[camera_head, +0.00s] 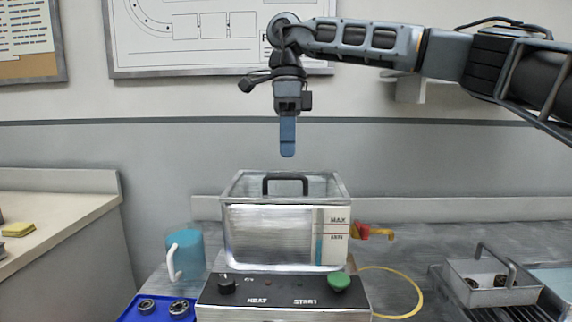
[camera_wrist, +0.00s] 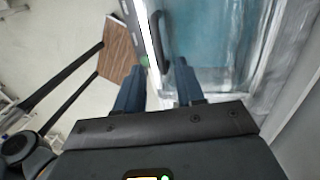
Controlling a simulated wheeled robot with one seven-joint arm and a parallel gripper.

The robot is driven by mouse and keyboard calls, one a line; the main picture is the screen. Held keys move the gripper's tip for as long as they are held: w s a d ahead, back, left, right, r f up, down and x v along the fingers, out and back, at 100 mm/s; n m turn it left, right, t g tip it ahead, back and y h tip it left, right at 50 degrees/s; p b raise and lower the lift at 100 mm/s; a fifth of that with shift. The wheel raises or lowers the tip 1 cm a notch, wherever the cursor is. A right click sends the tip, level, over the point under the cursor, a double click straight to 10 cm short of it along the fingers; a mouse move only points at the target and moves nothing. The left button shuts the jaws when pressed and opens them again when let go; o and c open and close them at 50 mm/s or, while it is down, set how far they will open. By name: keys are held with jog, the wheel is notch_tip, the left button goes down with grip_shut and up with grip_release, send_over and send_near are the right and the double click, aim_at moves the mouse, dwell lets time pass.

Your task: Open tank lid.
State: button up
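The tank (camera_head: 272,238) is a clear, metal-edged box with MAX and MIN marks, standing on a heater base in the head view. A black bar handle (camera_head: 285,178) stands up at its top and the tank looks closed; the see-through lid is hard to make out. My gripper (camera_head: 288,153) points straight down above the handle, clear of it. In the wrist view, the two blue fingers of my gripper (camera_wrist: 159,80) are apart with nothing between them. The dark handle (camera_wrist: 160,36) shows beyond the fingertips, against the tank's teal interior (camera_wrist: 205,35).
The heater base (camera_head: 285,297) has a black knob and a green button (camera_head: 339,281). A red-yellow valve (camera_head: 370,231) sticks out at the tank's right. A teal mug (camera_head: 186,257) and blue tray (camera_head: 150,310) are at left. A metal basket (camera_head: 490,283) is at right.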

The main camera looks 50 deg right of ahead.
aim_at(288, 175)
jog(key=shift+s+a+f, duration=0.15)
jog(key=shift+f, duration=0.9)
jog(key=shift+s+a+f, duration=0.1)
jog(key=shift+a+f, duration=0.05)
jog(key=shift+f, duration=0.85)
jog(key=shift+c, duration=0.3)
grip_shut()
